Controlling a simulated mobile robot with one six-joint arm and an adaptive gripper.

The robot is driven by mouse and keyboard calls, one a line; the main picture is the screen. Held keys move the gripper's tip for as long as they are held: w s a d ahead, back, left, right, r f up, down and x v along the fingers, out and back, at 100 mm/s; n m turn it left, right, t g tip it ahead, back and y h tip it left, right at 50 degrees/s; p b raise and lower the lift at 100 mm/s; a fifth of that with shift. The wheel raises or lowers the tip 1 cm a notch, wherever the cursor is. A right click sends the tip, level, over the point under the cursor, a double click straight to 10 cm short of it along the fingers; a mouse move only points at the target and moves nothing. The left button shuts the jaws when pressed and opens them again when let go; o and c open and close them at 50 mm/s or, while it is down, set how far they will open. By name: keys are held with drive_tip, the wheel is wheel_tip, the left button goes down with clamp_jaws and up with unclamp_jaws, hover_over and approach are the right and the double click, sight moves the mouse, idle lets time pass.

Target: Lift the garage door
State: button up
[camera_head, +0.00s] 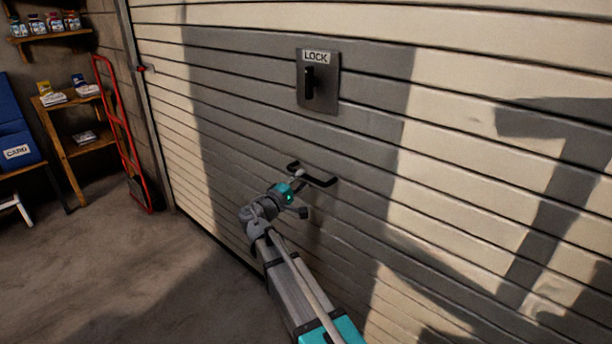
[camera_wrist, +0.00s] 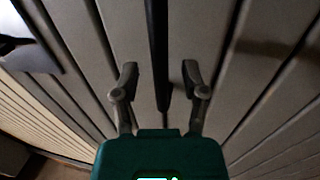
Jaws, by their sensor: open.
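The garage door (camera_head: 450,130) is a wide cream slatted panel, down, with shadows across it. A black bar handle (camera_head: 318,181) sticks out from its lower middle. A grey lock plate (camera_head: 330,95) labelled LOCK, with a black upright lever (camera_head: 309,83), sits above the handle. My gripper (camera_head: 300,183) is at the handle's left part in the head view. In the wrist view my gripper (camera_wrist: 160,80) is open, with its two fingers apart and the dark handle bar (camera_wrist: 158,45) running between them. I cannot tell whether either finger touches the bar.
A red hand truck (camera_head: 125,135) leans by the left door frame. Wooden shelves (camera_head: 75,130) with small items and a blue container (camera_head: 15,140) stand at the left. The concrete floor (camera_head: 120,270) in front of them is clear.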

drive_tip(key=shift+x, duration=0.85)
drive_tip(key=shift+c, duration=0.3)
clamp_jaws()
drive_tip(key=shift+d, duration=0.1)
